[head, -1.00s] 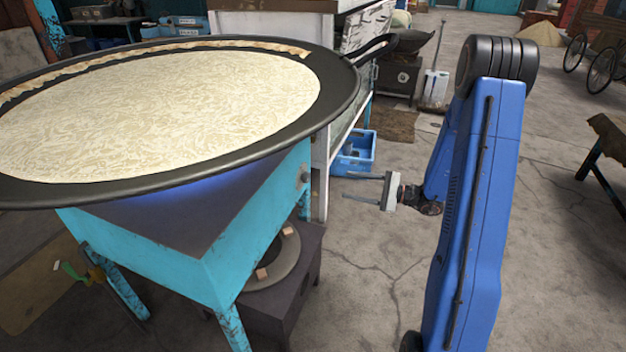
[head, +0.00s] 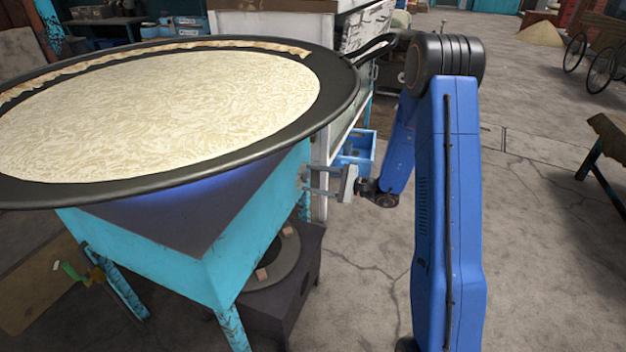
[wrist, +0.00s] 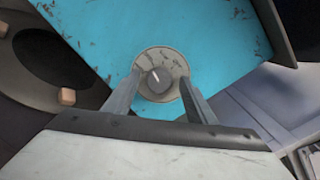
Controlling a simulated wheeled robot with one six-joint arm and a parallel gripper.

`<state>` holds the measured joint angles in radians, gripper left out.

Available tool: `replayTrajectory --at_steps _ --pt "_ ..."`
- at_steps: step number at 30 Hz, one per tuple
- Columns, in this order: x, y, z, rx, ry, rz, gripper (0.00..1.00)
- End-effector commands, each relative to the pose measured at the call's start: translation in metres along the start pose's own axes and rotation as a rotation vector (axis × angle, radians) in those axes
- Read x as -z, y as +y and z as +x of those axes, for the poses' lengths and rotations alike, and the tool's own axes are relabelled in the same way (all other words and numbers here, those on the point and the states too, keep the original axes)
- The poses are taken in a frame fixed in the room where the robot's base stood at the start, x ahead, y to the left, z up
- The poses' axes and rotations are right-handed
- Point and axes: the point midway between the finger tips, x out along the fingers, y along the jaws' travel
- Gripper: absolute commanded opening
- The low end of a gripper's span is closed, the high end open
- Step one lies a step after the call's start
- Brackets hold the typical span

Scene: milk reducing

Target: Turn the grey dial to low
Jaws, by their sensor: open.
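The grey dial (wrist: 159,79) is a round knob with a white pointer mark, on a lighter round plate (wrist: 148,60) on the turquoise stove side (wrist: 190,30). In the wrist view its mark tilts to the upper left. My gripper (wrist: 161,82) is open, with one finger on each side of the dial. I cannot tell whether the fingers touch it. In the head view my gripper (head: 312,181) reaches the stove's right side, and the dial is hard to make out there.
A wide black pan (head: 345,85) of pale milk (head: 160,100) overhangs the stove above my gripper. A dark low burner (head: 285,290) sits beneath. A blue crate (head: 362,150) is behind my gripper.

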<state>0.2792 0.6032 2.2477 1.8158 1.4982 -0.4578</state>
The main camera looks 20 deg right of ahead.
Motion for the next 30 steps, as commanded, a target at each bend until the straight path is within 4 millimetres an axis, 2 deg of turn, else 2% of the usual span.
replayTrajectory --at_steps 9,10,12,15,23,30 --pt "0.0000 0.0001 0.0026 0.000 0.000 0.000 0.51" --pt "0.0000 0.0000 0.0026 0.000 0.000 0.000 0.46" --pt "0.0000 0.0001 0.0025 0.000 0.000 0.000 0.29" --pt "0.0000 0.0001 0.0025 0.000 0.000 0.000 0.10" --pt "0.0001 0.0005 0.0023 0.001 -0.001 0.020 0.10" --pt "0.0004 0.0007 0.0022 0.007 -0.009 0.130 0.10"
